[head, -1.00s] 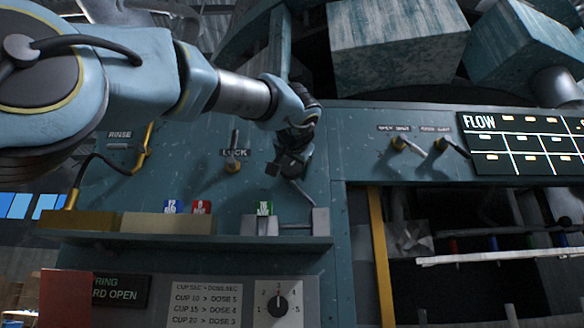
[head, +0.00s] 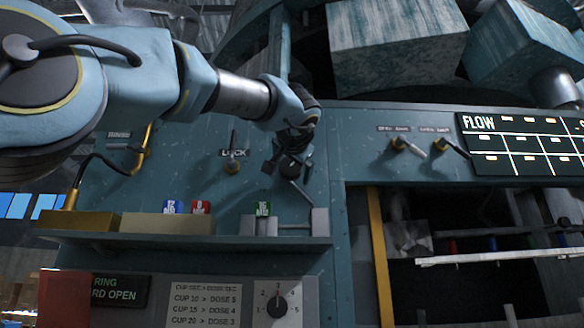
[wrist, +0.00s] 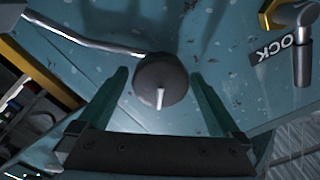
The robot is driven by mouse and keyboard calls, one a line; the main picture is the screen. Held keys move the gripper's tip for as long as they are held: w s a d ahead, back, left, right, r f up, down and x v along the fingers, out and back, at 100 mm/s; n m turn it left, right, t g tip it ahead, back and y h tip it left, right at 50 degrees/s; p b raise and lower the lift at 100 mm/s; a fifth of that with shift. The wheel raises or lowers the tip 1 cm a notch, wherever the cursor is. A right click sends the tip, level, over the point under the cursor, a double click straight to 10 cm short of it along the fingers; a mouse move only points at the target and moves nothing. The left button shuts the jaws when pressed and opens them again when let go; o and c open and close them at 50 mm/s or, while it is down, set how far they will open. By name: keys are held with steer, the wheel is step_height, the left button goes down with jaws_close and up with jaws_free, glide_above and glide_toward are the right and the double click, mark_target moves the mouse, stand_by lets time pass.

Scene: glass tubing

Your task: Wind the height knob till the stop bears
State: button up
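A dark round knob (wrist: 161,80) with a pale pin at its centre shows in the wrist view, on a bent metal crank rod. In the head view the knob (head: 292,169) sits at the upper end of the crank rod (head: 301,192), which slopes down to a grey block (head: 320,221) on the shelf. My gripper (wrist: 158,84) is open, its two green fingers on either side of the knob with visible gaps. In the head view my gripper (head: 286,163) is at the knob and partly hides it. I see no clear stop contact.
A LOCK lever (head: 234,145) stands on the panel left of my gripper. The shelf (head: 180,240) carries blue, red and green tags. A numbered dial (head: 277,306) is below. Two switches (head: 405,145) and the FLOW board (head: 525,143) are to the right.

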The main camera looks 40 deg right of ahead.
steer(key=b+v, duration=0.4)
steer(key=v, duration=0.7)
steer(key=shift+b, duration=0.3)
